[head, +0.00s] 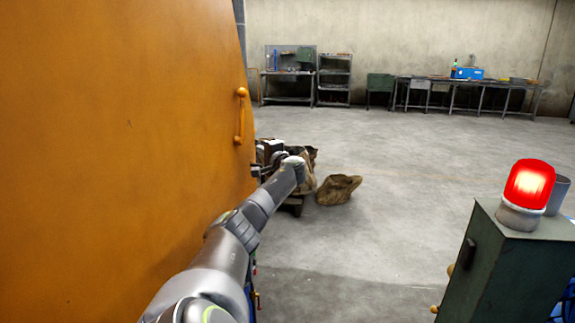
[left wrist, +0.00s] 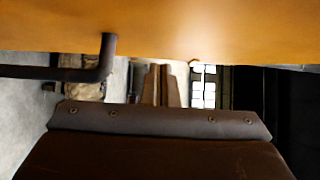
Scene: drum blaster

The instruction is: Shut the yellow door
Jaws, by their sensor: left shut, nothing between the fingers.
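The yellow door (head: 110,140) is a large orange-yellow panel filling the left of the head view. An orange handle (head: 241,115) stands out near its far edge. My left arm reaches forward along the door, and its gripper (head: 259,171) is bent in towards the door's far edge, below the handle. In the left wrist view the door (left wrist: 200,25) spans the top, with a dark bent bar (left wrist: 105,58) at its lower side. The shut, empty fingers (left wrist: 163,70) point towards the door's edge; whether they touch it I cannot tell. My right gripper is out of view.
A green cabinet (head: 510,265) with a lit red beacon (head: 528,185) stands at the right. A brown sack (head: 338,189) lies on the floor beyond my gripper. Workbenches (head: 465,82) line the far wall.

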